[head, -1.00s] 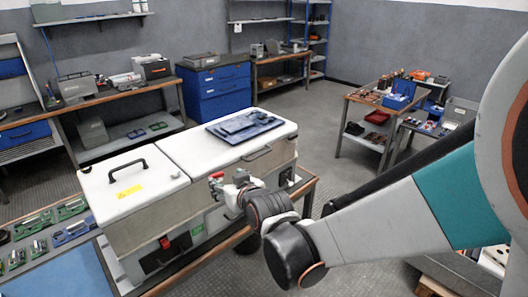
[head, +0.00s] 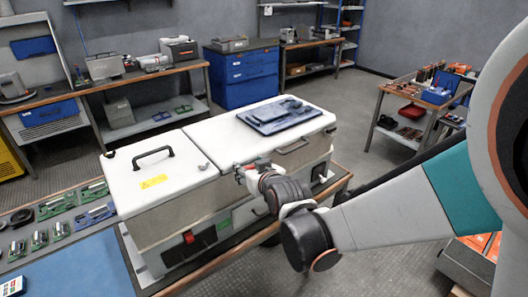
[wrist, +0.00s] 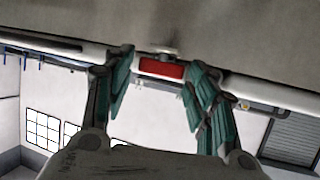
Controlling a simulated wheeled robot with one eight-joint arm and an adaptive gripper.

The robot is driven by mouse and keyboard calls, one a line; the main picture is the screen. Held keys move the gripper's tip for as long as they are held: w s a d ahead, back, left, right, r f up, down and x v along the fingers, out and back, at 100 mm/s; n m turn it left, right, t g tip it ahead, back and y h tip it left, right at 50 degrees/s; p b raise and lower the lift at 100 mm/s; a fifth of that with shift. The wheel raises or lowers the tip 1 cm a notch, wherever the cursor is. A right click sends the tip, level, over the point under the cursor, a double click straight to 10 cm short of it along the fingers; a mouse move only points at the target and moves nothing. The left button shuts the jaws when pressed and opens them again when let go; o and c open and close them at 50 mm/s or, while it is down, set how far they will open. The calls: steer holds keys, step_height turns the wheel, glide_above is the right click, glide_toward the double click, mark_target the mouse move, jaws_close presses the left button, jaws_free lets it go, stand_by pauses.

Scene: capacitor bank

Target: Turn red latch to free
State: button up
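The red latch (wrist: 162,70) shows in the wrist view as a small red block on the edge of the white cabinet (head: 165,190), with a pale knob just above it. My gripper (wrist: 156,64) is open, with one teal-padded finger on each side of the latch. Gaps show between the fingers and the latch, so it is not gripped. In the head view my gripper (head: 244,168) is at the cabinet's front near the seam between its two lids.
A black handle (head: 152,151) stands on the left lid and a dark blue panel (head: 275,116) lies on the right lid. A red switch (head: 187,237) is low on the front. Circuit boards (head: 62,230) lie on the left bench. Open floor lies right of the cabinet.

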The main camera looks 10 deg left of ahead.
steer(key=c, duration=0.6)
steer(key=shift+d+f+n+g+y, duration=0.15)
steer(key=shift+d+n+g+y, duration=0.05)
steer(key=shift+n+g+y, duration=0.35)
steer(key=shift+n, duration=0.25)
steer(key=shift+w+n+g+y, duration=0.1)
steer(key=shift+n+g+y, duration=0.5)
steer(key=shift+g+y, duration=0.05)
steer(key=o, duration=1.1)
steer(key=shift+r, duration=0.2)
